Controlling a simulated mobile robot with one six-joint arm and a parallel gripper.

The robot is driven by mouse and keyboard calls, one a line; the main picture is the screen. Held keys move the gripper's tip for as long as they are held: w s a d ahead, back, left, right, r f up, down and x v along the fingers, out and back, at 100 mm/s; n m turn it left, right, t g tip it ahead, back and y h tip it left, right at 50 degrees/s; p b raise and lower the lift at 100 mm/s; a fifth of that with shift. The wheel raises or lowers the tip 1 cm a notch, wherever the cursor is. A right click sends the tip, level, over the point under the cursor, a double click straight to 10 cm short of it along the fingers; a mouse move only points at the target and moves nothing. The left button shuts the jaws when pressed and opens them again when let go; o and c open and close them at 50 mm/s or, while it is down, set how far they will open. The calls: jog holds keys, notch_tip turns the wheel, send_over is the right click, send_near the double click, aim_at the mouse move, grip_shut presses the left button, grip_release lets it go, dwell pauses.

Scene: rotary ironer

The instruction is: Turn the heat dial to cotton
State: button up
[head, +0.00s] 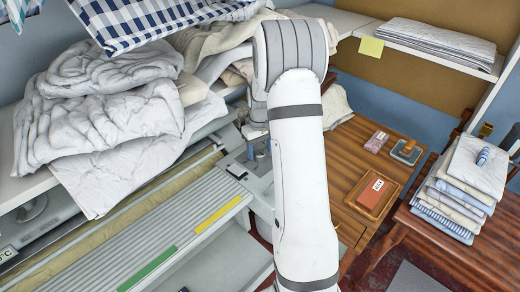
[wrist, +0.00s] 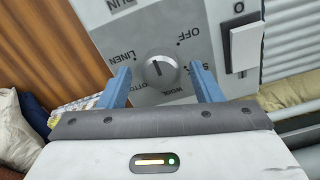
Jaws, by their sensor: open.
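The heat dial (wrist: 160,72) is a round grey knob on the ironer's grey control panel in the wrist view. A short dark mark on its face stands nearly upright in the picture; I cannot tell which end is the pointer. LINEN reads at its left, OFF at its upper right, a word starting with S at its right. WOOL and a partly covered COTTON label (wrist: 183,93) lie below it. My gripper (wrist: 160,69) is open, its blue fingers on either side of the dial with visible gaps. In the head view my arm hides dial and gripper.
A white rocker switch (wrist: 244,47) sits right of the dial. In the head view, crumpled white linen (head: 100,110) lies on the shelf at left above the ironer (head: 190,240). A wooden cabinet (head: 345,190) and a stack of folded cloths (head: 455,195) stand at right.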

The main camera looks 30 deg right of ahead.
jog(key=shift+f, duration=0.45)
jog(key=shift+c, duration=0.5)
jog(key=c, duration=0.9)
